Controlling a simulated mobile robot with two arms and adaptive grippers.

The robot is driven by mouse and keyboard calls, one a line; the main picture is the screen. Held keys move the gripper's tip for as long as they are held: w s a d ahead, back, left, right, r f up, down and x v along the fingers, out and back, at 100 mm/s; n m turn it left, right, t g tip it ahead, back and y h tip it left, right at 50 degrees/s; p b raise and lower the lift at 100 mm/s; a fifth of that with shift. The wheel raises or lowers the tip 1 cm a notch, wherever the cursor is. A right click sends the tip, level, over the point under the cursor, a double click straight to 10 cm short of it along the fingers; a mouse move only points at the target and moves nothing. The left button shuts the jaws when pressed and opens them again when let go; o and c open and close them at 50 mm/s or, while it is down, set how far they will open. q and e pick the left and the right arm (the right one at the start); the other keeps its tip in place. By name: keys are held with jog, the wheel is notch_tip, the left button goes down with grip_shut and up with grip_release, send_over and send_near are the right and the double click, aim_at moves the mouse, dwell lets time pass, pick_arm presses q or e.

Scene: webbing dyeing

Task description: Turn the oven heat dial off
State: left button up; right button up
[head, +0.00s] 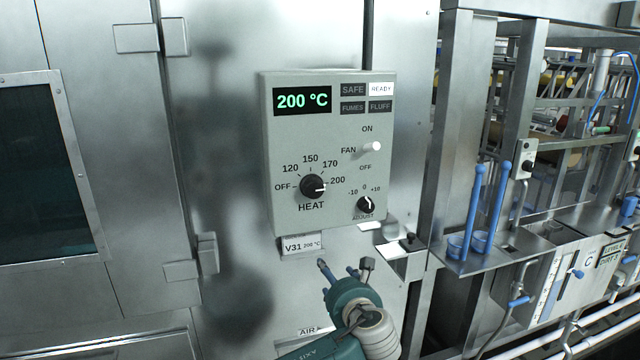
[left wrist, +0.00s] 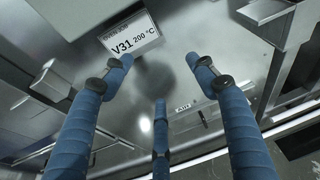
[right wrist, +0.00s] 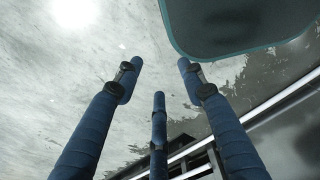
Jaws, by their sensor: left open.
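The black heat dial (head: 312,187) is on the grey control box (head: 268,150) on the steel oven wall. Its white pointer is turned right, near the 200 mark; OFF is on its left side. The display (head: 302,100) reads 200 °C. My left gripper (head: 345,268) is open and empty, below the box and the dial, apart from both. In the left wrist view its fingers (left wrist: 158,65) are spread below the V31 label (left wrist: 132,38). My right gripper (right wrist: 158,70) shows only in its own wrist view, open and empty.
A white fan switch (head: 375,147) and a smaller adjust knob (head: 367,205) are right of the dial. The V31 label plate (head: 301,245) is under the box. A steel shelf with blue-handled tools (head: 497,205) stands to the right.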

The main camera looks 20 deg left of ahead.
pick_arm(q)
notch_tip(320, 180, up, 10)
jog(key=f+m+t+y, duration=0.1)
jog(key=m+t+y+p, duration=0.1)
jog(key=m+y+p, duration=0.1)
send_near(315, 193)
jog(key=p+x, duration=0.3)
jog(key=x, duration=0.5)
jog(key=shift+w+a+r, duration=0.1)
jog(key=shift+a+r, duration=0.1)
jog(key=shift+w+f+p, duration=0.1)
jog(key=shift+w+p, duration=0.2)
pick_arm(e)
notch_tip(315, 193, up, 6)
jog(key=shift+a+r, duration=0.15)
jog(key=shift+a, duration=0.05)
pick_arm(q)
jog(key=shift+a, duration=0.1)
jog(key=shift+c, duration=0.5)
pick_arm(e)
jog(key=shift+s+a, duration=0.1)
jog(key=shift+a, duration=0.05)
pick_arm(q)
jog(key=c, duration=0.9)
jog(key=shift+f, duration=0.15)
jog(key=shift+c, duration=0.6)
pick_arm(e)
jog(key=shift+a, duration=0.4)
